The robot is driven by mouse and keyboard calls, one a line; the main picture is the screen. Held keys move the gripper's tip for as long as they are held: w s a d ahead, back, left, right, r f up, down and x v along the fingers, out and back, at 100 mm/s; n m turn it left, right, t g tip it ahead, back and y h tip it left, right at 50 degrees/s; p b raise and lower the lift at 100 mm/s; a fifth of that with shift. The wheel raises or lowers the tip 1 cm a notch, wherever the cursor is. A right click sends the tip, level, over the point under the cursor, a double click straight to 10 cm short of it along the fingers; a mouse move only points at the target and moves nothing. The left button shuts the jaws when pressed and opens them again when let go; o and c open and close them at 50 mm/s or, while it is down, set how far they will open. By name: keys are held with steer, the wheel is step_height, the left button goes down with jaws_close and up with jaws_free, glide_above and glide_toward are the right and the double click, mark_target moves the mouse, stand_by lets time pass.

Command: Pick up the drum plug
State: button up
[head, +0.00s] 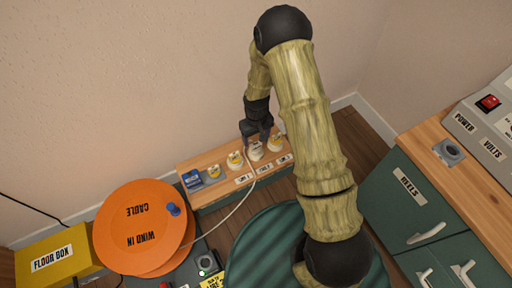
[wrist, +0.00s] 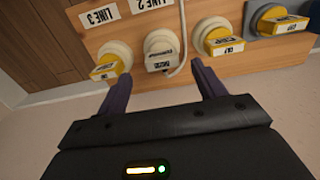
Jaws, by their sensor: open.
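The drum plug (wrist: 160,60) is white with a small printed label and a pale cord. It sits in the middle round socket of a wooden board (wrist: 190,75), between yellow-tagged plugs. In the head view the plug (head: 256,153) is just below my gripper (head: 256,136), partly hidden by it, and its cord runs down to the orange cable drum (head: 112,226). In the wrist view my gripper (wrist: 162,86) is open and empty, with its fingers on either side of the plug's near end. I cannot tell whether they touch it.
Yellow plugs (wrist: 104,68) and (wrist: 222,42) sit close on both sides. Another yellow plug (wrist: 278,20) is in a blue-grey socket farther right. A green cabinet (head: 405,200) with a power unit (head: 490,125) stands at right. A yellow floor box (head: 55,258) is at lower left.

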mark_target(256, 143)
steer(key=shift+a+f+b, duration=0.15)
steer(key=shift+f+b, duration=2.15)
steer(key=shift+f, duration=0.35)
steer(key=shift+s, duration=0.1)
steer(key=c, duration=1.2)
steer(key=shift+o, duration=0.2)
steer(key=shift+r, duration=0.1)
step_height(256, 143, up, 10)
steer(key=p, duration=0.6)
steer(key=shift+p, duration=0.5)
